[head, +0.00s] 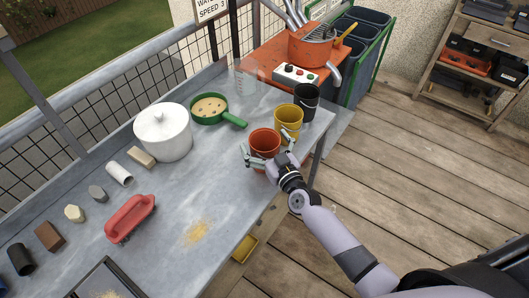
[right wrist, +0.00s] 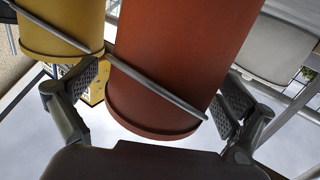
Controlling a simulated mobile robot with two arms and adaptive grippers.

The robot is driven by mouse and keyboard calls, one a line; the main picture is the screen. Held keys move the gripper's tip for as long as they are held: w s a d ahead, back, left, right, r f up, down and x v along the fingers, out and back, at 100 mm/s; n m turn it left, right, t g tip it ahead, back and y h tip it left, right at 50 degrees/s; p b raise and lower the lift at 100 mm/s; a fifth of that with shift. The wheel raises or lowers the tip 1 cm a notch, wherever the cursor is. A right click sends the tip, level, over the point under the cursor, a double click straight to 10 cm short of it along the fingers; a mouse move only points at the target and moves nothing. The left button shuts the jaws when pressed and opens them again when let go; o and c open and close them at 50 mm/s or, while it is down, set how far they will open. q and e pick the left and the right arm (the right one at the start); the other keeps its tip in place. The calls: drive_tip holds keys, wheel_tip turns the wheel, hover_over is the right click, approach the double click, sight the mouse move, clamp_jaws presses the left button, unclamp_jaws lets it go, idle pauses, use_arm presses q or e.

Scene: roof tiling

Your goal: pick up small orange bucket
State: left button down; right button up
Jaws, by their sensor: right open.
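The small orange bucket (head: 264,141) stands on the grey metal table near its right edge. A yellow bucket (head: 288,118) and a black bucket (head: 306,101) stand in a row behind it. My right gripper (head: 268,152) is open around the orange bucket, with a finger on each side. In the right wrist view the orange bucket (right wrist: 182,60) fills the middle between the padded fingers (right wrist: 158,92), with its handle across the front. Gaps show between the fingers and the bucket. The yellow bucket (right wrist: 62,25) is close beside the left finger there. My left gripper is not in view.
A white pot (head: 163,135) and a green pan (head: 210,109) stand to the left on the table. A red-handled float (head: 130,217) and several small blocks lie farther left.

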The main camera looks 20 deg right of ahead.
drive_tip(key=shift+s, duration=0.1)
drive_tip(key=shift+c, duration=0.5)
drive_tip(key=shift+r, duration=0.1)
drive_tip(key=c, duration=1.4)
